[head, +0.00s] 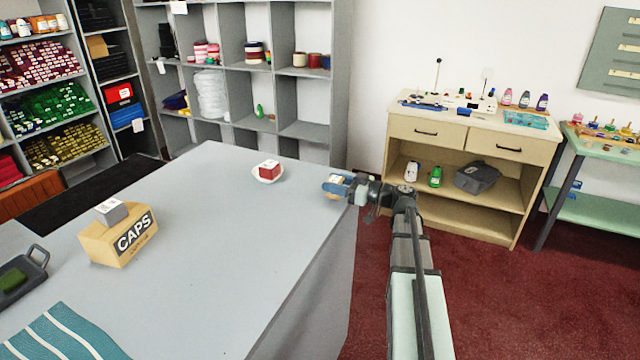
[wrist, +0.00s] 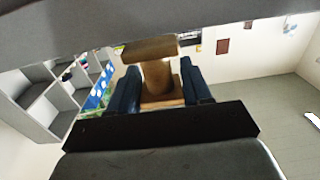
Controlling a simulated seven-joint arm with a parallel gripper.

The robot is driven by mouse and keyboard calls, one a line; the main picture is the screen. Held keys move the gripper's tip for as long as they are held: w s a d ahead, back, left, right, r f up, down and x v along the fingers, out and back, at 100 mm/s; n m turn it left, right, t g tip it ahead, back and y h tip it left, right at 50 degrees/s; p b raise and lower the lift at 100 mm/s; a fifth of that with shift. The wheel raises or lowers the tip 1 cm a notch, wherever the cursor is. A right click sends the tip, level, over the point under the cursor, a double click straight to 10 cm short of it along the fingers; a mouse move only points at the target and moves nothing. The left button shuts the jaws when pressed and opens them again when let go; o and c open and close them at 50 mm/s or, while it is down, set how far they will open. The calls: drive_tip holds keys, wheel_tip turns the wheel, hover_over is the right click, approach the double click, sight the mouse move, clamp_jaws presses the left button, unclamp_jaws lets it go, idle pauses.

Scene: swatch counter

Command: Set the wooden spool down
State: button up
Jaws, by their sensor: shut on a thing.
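The wooden spool (wrist: 158,78) shows in the wrist view between the two blue fingers of my gripper (wrist: 160,88). It is light brown with a wider flange at each end. In the head view my gripper (head: 340,187) is at the right edge of the grey counter (head: 215,250), with its blue fingers shut on the spool (head: 333,195). The spool is mostly covered by the fingers there. I cannot tell whether it touches the counter.
A CAPS box (head: 105,243) bears a grey block (head: 111,211). A dark tray (head: 18,285) and a teal striped cloth (head: 62,338) lie front left. The counter's middle is clear.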

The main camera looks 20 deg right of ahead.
drive_tip(key=x, duration=0.4)
drive_tip(key=shift+w+a, duration=0.25)
drive_tip(key=shift+w, duration=0.05)
drive_tip(key=shift+w+a+f, duration=0.1)
drive_tip(key=shift+a+f, duration=0.05)
drive_tip(key=shift+f, duration=0.35)
drive_tip(key=shift+f, duration=0.2)
drive_tip(key=o, duration=1)
drive_tip(key=shift+o, duration=0.2)
drive_tip(key=v, duration=1.4)
drive_tip(key=shift+w+r, duration=0.2)
drive_tip(key=shift+r, duration=0.05)
